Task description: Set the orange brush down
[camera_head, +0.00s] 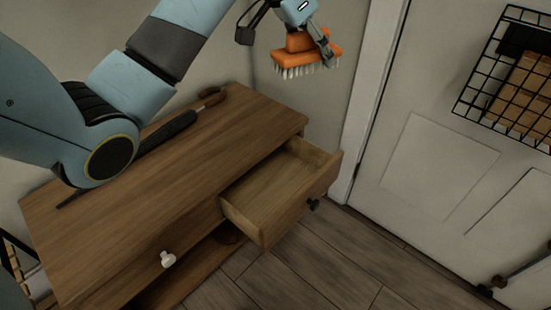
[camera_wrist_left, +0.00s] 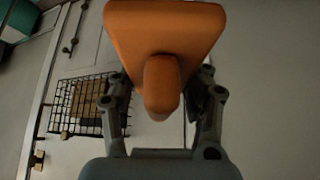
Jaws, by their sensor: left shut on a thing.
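The orange brush (camera_head: 294,63) with pale bristles is held in the air above the far right end of the wooden cabinet, bristles down in the head view. My left gripper (camera_head: 324,52) is shut on it. In the left wrist view the brush (camera_wrist_left: 165,35) fills the upper middle, its rounded handle (camera_wrist_left: 162,85) between the fingers of the left gripper (camera_wrist_left: 160,105). The wooden cabinet top (camera_head: 215,125) lies below and to the left. My right gripper is not in view.
The right drawer (camera_head: 270,190) is pulled open and looks empty. A white door (camera_head: 430,150) with a wire basket (camera_head: 510,85) stands at right. The front of the top is clear.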

